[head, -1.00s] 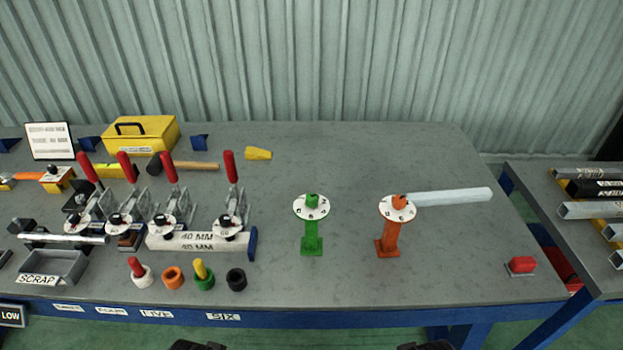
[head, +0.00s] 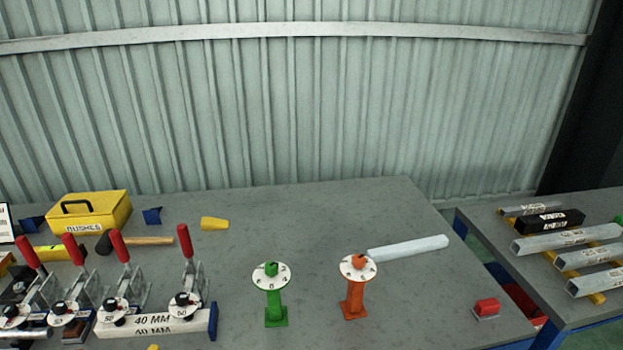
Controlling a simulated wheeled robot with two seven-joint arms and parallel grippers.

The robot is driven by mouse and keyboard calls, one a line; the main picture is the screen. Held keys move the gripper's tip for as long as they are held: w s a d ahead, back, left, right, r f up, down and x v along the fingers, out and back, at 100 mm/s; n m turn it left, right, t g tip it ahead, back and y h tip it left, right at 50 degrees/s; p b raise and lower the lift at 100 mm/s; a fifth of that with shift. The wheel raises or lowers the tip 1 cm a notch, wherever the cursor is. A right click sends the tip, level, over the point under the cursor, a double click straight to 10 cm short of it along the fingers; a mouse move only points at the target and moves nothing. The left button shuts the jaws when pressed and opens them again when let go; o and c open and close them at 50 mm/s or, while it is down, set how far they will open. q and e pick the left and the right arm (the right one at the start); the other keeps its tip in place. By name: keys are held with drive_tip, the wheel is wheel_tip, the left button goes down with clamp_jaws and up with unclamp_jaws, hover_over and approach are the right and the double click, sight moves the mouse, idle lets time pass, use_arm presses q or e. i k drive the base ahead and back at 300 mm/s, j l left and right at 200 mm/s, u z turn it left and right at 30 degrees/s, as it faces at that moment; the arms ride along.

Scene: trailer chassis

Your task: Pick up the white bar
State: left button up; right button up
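A pale, whitish square bar (head: 408,248) lies on the grey bench, behind and to the right of the orange stand. Its left end is close to the orange stand's (head: 354,298) round dial, which partly overlaps it in the view; I cannot tell if they touch. Another white bar (head: 150,323), marked 40 MM, lies at the front left by the red-handled clamps, with a blue piece at its right end. Neither of my grippers shows in the head view.
A green stand (head: 275,305) with a dial stands left of the orange one. A red button (head: 486,307) sits at the bench's right side. A second table (head: 500,247) at right holds several bars. A yellow box (head: 90,214) and a yellow wedge (head: 214,223) are at the back left.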

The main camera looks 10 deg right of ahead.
sight(411, 248)
drive_tip(key=l+u, duration=0.1)
drive_tip(key=u, duration=0.55)
drive_tip(key=k+l+u, duration=0.1)
drive_tip(key=l+u, duration=0.15)
drive_tip(key=k+l+u, duration=0.1)
drive_tip(key=l+u, duration=0.15)
drive_tip(key=l, duration=0.2)
drive_tip(key=k+l+u, duration=0.25)
drive_tip(key=l+u, duration=0.2)
drive_tip(key=l, duration=0.15)
drive_tip(key=k, duration=0.05)
